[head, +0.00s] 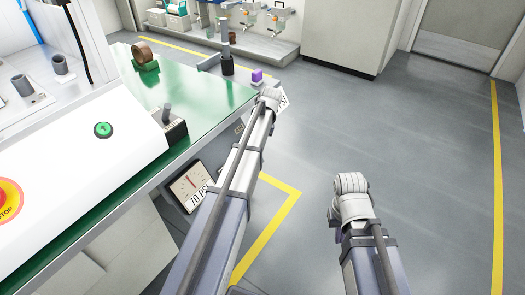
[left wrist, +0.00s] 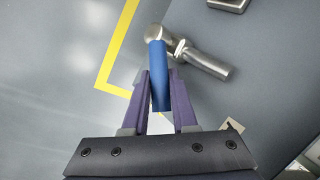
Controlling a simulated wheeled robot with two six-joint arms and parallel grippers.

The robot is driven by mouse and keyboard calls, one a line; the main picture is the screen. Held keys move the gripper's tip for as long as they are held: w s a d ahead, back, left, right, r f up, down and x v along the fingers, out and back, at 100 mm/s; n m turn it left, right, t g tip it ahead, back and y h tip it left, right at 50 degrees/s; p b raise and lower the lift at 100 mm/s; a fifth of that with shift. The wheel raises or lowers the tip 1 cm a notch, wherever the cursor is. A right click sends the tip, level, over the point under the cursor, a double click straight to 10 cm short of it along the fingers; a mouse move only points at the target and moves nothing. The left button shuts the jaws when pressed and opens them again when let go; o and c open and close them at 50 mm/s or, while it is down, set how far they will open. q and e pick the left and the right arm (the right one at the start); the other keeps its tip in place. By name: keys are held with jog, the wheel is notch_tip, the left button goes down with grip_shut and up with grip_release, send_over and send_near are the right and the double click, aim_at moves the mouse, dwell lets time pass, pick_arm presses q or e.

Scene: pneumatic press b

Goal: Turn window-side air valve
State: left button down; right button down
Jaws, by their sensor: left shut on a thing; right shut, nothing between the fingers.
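The air valve (left wrist: 205,65) shows in the left wrist view as a bare metal body with a short pipe stub. Its blue lever handle (left wrist: 158,52) points down the picture, from the valve's round end toward my wrist. My left gripper (left wrist: 160,80) has its two purple fingers shut on this handle, one on each side. In the head view my left arm reaches along the press table's right side, and its fingers and the valve are hidden. My right gripper (head: 338,235) is mostly hidden behind its wrist, over open floor, shut with nothing held.
The press table's green top (head: 190,95) and white control housing (head: 95,155) stand at left. A pressure gauge marked 70 PSI (head: 192,183) sits below the table edge beside my left arm. Grey floor (head: 420,150) at right is clear.

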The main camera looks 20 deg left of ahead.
pick_arm(q)
jog(key=shift+w+d+f+m+g+y+b, duration=0.3)
jog(key=shift+d+f+m+g+y+b, duration=0.1)
jog(key=shift+f+m+g+b, duration=0.3)
jog(key=shift+d+m+g+y+b, duration=0.1)
jog(key=shift+m+g+y+b, duration=0.2)
jog(key=shift+g+b, duration=0.25)
jog(key=c, duration=0.7)
grip_release()
